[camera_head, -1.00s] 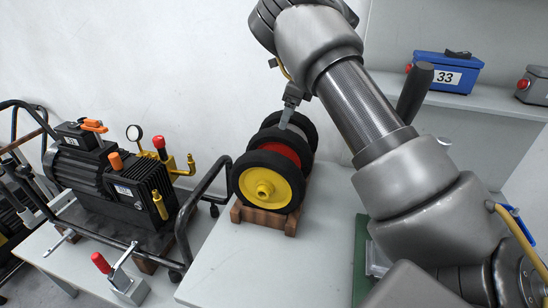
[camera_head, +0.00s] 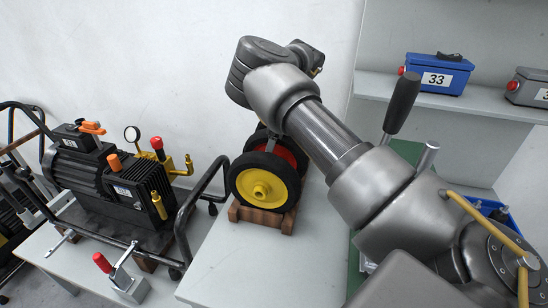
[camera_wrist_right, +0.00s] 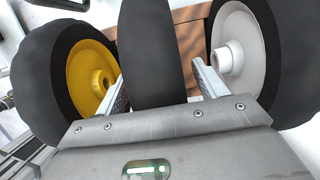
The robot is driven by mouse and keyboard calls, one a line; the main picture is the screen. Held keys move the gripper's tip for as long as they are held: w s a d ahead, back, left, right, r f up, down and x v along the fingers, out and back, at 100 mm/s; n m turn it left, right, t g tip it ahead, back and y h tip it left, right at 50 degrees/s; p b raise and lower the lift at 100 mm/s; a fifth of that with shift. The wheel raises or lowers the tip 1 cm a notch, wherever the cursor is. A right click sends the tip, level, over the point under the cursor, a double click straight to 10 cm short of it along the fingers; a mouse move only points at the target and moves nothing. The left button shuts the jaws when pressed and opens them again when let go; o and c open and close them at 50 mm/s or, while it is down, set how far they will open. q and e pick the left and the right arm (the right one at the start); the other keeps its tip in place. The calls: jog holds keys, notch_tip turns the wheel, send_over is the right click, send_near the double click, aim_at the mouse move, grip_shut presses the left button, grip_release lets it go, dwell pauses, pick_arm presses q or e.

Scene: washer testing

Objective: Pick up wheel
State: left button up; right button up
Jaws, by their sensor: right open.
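A row of black-tyred wheels stands upright on a wooden rack (camera_head: 262,218). The front wheel has a yellow hub (camera_head: 260,190), and the one behind it has a red hub (camera_head: 290,157). In the right wrist view, the yellow-hubbed wheel (camera_wrist_right: 88,75) is at left and a white-hubbed wheel (camera_wrist_right: 238,50) at right. A middle tyre (camera_wrist_right: 150,50) shows edge-on between them. My right gripper (camera_wrist_right: 163,88) is open, with one finger on each side of this middle tyre. In the head view its fingers (camera_head: 269,143) are partly hidden by my arm and the wheels. My left gripper is out of view.
A black pump (camera_head: 105,180) in a tubular frame stands left of the wheels. A small clamp with a red handle (camera_head: 120,278) is at the table's front left. A blue box (camera_head: 435,77) marked 33 sits on the shelf at right. The table (camera_head: 245,270) before the rack is clear.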

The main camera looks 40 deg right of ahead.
jog(key=shift+f, duration=0.15)
jog(key=shift+c, duration=0.9)
grip_shut()
